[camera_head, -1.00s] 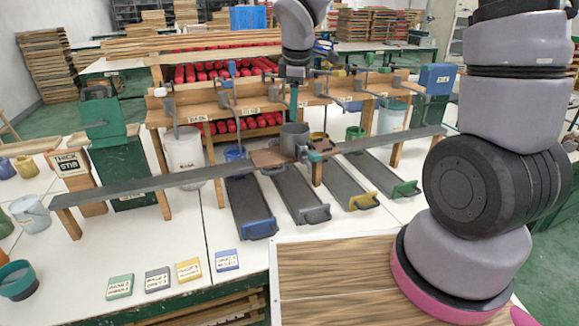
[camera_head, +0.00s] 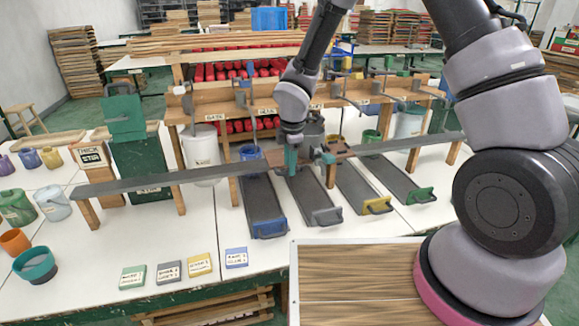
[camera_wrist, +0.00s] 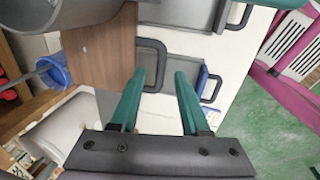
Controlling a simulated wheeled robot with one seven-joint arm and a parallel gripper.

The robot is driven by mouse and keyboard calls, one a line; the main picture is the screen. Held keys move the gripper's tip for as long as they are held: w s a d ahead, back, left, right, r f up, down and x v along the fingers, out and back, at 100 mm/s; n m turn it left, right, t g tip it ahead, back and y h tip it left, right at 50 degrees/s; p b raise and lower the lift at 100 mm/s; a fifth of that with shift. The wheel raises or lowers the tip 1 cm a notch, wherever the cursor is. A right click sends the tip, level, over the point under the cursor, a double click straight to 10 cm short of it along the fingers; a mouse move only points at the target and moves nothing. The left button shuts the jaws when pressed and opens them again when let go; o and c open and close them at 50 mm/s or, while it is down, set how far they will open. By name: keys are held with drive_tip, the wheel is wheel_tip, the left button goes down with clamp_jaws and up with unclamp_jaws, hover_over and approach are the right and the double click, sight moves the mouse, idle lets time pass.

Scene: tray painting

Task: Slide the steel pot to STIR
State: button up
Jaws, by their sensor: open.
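The grey steel pot (camera_head: 313,130) stands on the brown section (camera_head: 276,156) of the long raised rail, partly hidden behind my arm. Its curved side also shows at the upper left of the wrist view (camera_wrist: 75,14). My gripper (camera_head: 292,170) points down at the near left side of the pot, by the rail's front edge. The THICK STIR sign (camera_head: 93,157) stands at the left, beside a dark green machine (camera_head: 140,160) behind the rail.
The grey rail (camera_head: 160,182) runs left from the brown section and looks clear. Sloping trays with blue (camera_head: 268,228), grey (camera_head: 325,216), yellow (camera_head: 377,205) and green handles (camera_head: 420,196) lie below. A white bucket (camera_head: 202,153) stands behind the rail.

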drive_tip(key=shift+w+f, duration=0.1)
drive_tip(key=shift+f, duration=0.6)
clamp_jaws()
idle(1.0)
